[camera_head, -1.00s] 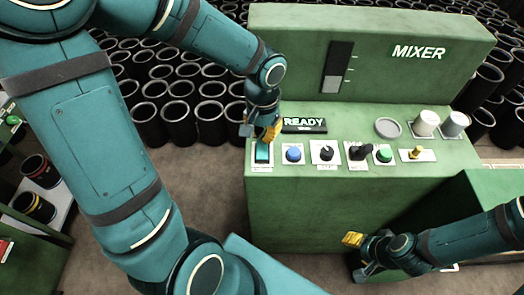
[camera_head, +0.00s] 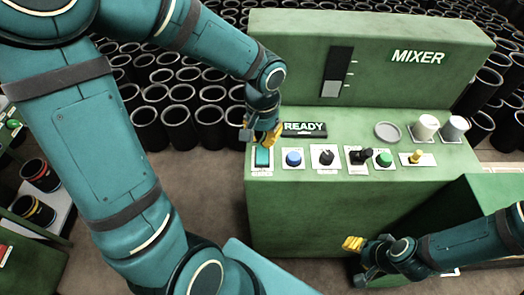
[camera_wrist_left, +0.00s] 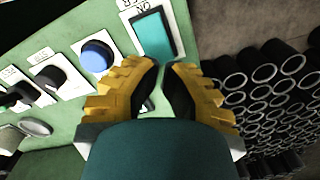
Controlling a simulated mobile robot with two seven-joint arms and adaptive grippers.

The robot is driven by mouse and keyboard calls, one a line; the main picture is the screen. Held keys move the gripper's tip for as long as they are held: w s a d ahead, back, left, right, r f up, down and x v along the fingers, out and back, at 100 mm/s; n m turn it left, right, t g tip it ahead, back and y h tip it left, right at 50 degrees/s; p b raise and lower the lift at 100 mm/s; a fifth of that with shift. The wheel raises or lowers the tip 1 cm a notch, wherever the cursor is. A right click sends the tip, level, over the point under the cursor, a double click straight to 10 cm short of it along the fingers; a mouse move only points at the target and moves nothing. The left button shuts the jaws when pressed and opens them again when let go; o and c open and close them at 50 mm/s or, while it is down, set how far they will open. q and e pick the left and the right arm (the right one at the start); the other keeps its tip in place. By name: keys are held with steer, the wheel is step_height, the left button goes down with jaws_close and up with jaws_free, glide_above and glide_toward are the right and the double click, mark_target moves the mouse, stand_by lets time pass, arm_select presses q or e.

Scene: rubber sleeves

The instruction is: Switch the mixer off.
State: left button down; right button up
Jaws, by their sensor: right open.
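The mixer (camera_head: 300,215) is a green console with a MIXER label and a lit READY display (camera_head: 305,129). At the left end of its sloped panel is a teal rocker switch (camera_head: 262,157) on a white plate. It also shows in the left wrist view (camera_wrist_left: 153,35), where the plate reads ON at one end. My left gripper (camera_head: 268,140) is just above the switch; its yellow fingertips (camera_wrist_left: 168,68) are close together with a narrow gap and nothing between them. Contact with the switch cannot be told. My right gripper (camera_head: 354,246) is open and empty, low before the console.
Right of the switch are a blue button (camera_head: 293,158), a black knob (camera_head: 326,157), a black lever (camera_head: 362,155), a green button (camera_head: 384,159) and a yellow toggle (camera_head: 416,156). Black sleeves (camera_head: 180,125) fill the floor behind.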

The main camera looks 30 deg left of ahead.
mark_target(262, 148)
arm_select(q)
steer(key=shift+f+b, duration=1.55)
steer(key=shift+f, duration=0.25)
stand_by(1.2)
steer(key=shift+r+p, duration=2.8)
steer(key=shift+r, duration=0.8)
